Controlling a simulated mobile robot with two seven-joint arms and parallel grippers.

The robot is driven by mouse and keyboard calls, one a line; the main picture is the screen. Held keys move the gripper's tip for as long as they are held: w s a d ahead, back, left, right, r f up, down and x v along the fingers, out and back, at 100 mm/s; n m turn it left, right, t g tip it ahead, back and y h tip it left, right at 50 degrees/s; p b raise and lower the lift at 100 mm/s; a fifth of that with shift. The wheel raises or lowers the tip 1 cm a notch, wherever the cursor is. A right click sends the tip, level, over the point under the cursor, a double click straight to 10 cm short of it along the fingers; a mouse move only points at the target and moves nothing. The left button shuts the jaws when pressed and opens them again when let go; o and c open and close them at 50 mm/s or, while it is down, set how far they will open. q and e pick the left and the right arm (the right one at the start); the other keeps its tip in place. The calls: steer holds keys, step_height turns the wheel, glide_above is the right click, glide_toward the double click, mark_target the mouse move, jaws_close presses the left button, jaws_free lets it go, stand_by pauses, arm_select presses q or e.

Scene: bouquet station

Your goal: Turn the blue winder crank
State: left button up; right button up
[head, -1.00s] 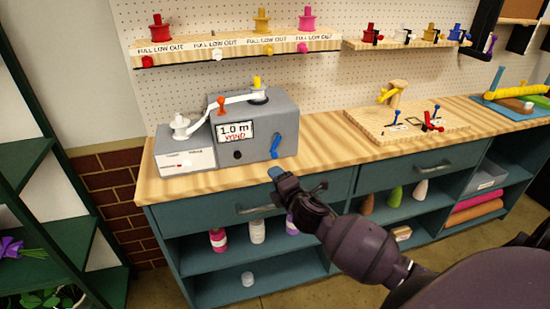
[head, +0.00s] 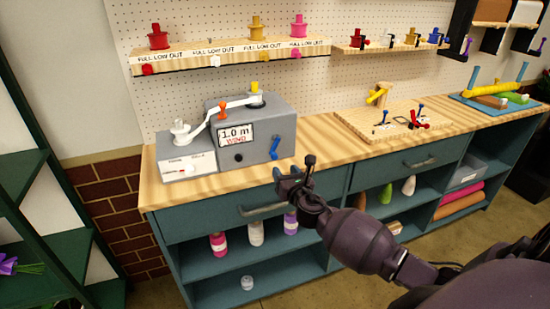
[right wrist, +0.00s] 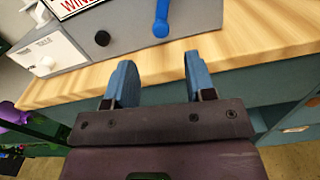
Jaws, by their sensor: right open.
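The grey winder box (head: 250,125) stands on the wooden counter at the left, with a display reading 1.0 m WIND. Its blue crank (head: 274,148) hangs on the right part of the front face; it also shows at the top of the right wrist view (right wrist: 161,18). My right gripper (head: 294,172) is in front of the counter edge, below and apart from the crank. In the right wrist view its two blue fingers (right wrist: 157,75) are spread with nothing between them, and the crank is beyond the gap. My left gripper is not in view.
The wooden counter top (head: 315,152) is clear right of the winder. A drawer handle (head: 263,209) lies close below my right gripper. A pegboard shelf (head: 235,53) holds spools above. A wooden board (head: 395,127) with small tools lies further right.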

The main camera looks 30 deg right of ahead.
mark_target(275, 157)
steer(key=b+x, duration=0.1)
steer(key=x, duration=0.7)
steer(key=shift+f, duration=0.1)
steer(key=shift+w+d, duration=0.15)
steer(key=shift+w, duration=0.35)
steer(key=shift+c, duration=0.3)
steer(key=c, duration=0.9)
steer(key=shift+o, duration=0.2)
